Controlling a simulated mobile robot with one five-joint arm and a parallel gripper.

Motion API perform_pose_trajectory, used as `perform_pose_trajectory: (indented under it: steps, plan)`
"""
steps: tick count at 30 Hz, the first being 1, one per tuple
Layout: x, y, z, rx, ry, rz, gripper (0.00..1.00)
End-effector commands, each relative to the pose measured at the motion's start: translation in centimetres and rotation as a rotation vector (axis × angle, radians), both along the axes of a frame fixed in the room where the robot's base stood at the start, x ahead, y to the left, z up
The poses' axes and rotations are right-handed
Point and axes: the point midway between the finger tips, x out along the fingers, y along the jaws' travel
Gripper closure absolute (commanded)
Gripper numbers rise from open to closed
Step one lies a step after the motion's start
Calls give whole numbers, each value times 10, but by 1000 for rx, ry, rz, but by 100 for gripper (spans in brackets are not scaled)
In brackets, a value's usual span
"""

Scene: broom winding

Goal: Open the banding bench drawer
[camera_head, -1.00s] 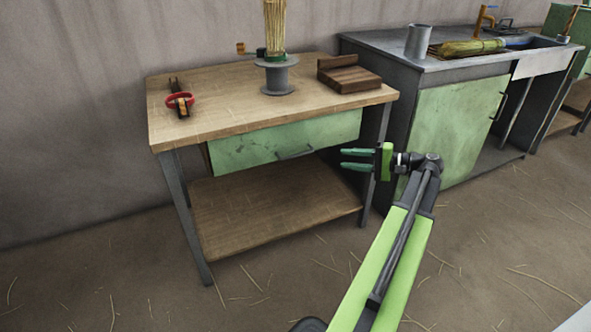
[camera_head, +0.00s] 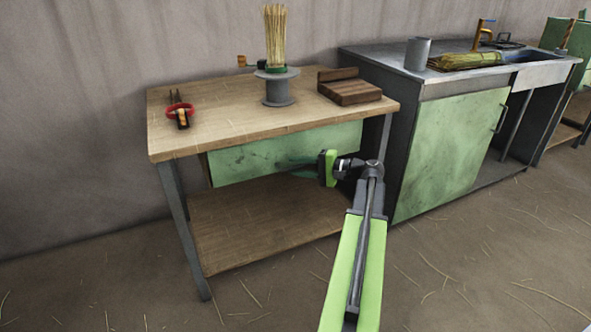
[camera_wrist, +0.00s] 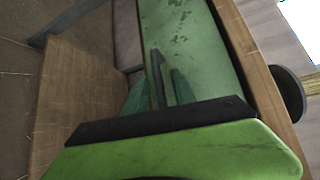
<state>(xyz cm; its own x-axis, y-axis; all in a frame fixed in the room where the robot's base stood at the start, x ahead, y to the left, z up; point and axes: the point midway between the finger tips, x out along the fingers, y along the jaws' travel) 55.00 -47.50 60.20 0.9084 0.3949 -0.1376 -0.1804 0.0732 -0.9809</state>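The banding bench (camera_head: 225,108) has a wooden top and one wide, worn green drawer (camera_head: 240,162) under it. The drawer front looks shut. Its dark bar handle (camera_wrist: 156,65) shows in the wrist view; in the head view my gripper mostly covers it. My gripper (camera_head: 298,167) has teal fingers and is at the drawer front, at the handle's height. In the wrist view my gripper (camera_wrist: 160,92) is open, with a finger on each side of the handle bar. I cannot tell whether either finger touches it.
On the bench top are red-handled pliers (camera_head: 180,113), a grey spool stand (camera_head: 277,88) with upright straw (camera_head: 275,40), and a wooden block (camera_head: 350,90). A lower shelf (camera_head: 250,228) lies below the drawer. A sink cabinet (camera_head: 450,150) stands at right. The front floor is clear apart from straw.

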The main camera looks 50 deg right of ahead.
Motion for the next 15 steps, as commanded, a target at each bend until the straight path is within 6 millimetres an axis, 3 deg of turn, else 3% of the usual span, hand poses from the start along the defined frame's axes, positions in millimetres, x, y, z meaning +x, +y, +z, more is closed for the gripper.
perform_pose_trajectory:
  steps: [8, 15]
  plan:
    - [2, 0, 0, 0, 0, -1, 68]
    - [1, 0, 0, 0, 0, -1, 100]
